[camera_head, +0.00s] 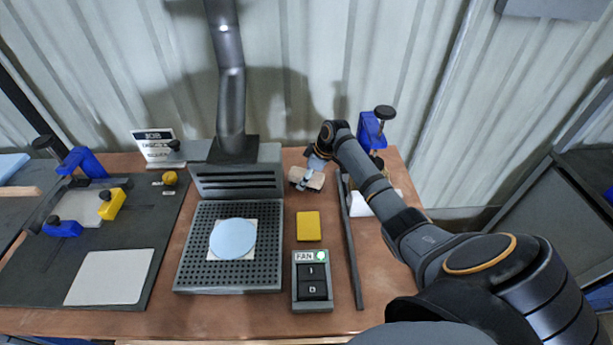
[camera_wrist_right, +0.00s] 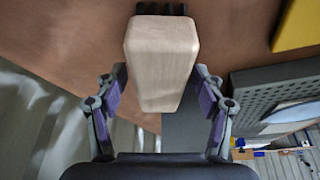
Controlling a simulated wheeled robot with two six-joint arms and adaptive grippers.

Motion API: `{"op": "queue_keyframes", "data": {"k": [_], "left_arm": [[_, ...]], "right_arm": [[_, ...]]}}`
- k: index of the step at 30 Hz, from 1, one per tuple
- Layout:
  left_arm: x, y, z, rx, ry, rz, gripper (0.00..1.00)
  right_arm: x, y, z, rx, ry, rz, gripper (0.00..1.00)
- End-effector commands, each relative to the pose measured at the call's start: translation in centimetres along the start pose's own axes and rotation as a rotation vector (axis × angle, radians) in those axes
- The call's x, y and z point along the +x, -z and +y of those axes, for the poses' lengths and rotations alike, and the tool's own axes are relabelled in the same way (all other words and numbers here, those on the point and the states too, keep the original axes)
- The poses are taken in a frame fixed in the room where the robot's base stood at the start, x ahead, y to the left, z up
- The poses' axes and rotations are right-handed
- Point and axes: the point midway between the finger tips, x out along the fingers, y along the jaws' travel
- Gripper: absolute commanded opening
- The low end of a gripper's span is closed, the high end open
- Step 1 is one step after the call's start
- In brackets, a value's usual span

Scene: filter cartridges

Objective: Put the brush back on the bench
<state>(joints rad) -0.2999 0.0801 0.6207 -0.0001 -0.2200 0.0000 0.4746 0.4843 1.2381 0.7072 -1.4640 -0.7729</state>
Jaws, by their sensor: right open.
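The brush, a pale wooden block with dark bristles, shows at the back middle of the bench in the head view (camera_head: 308,180). It fills the upper middle of the right wrist view (camera_wrist_right: 162,55), its bristles at the top edge. My right gripper (camera_head: 315,164) is open at the brush, with one finger on each side and visible gaps between fingers and wood. Whether the brush rests fully on the wooden bench (camera_head: 205,318) cannot be told. My left gripper is not in view.
A yellow pad (camera_head: 308,226) and a fan switch box (camera_head: 312,283) are in front of the brush. A perforated extraction box (camera_head: 190,270) holding a pale blue disc (camera_head: 233,239) is to the left. A dark bar (camera_head: 351,250) and a blue clamp (camera_head: 370,131) are to the right.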

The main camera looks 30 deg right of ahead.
Motion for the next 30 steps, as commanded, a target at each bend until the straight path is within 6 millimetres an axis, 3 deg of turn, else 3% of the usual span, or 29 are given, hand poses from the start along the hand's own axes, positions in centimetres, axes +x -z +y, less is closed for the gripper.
{"op": "queue_keyframes", "data": {"k": [7, 15, 21, 30], "left_arm": [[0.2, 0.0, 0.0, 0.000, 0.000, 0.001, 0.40], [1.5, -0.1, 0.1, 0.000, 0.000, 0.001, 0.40], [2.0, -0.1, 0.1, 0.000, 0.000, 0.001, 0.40], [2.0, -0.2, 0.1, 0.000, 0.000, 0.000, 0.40]], "right_arm": [[-1.7, 0.0, 0.2, -0.001, -0.006, 0.000, 0.69], [-8.2, 0.0, 0.2, -0.003, -0.005, -0.001, 0.69], [-11.5, 0.1, 0.1, 0.000, -0.004, 0.000, 0.69], [-12.4, 0.1, 0.0, 0.000, 0.000, 0.000, 0.69]]}}
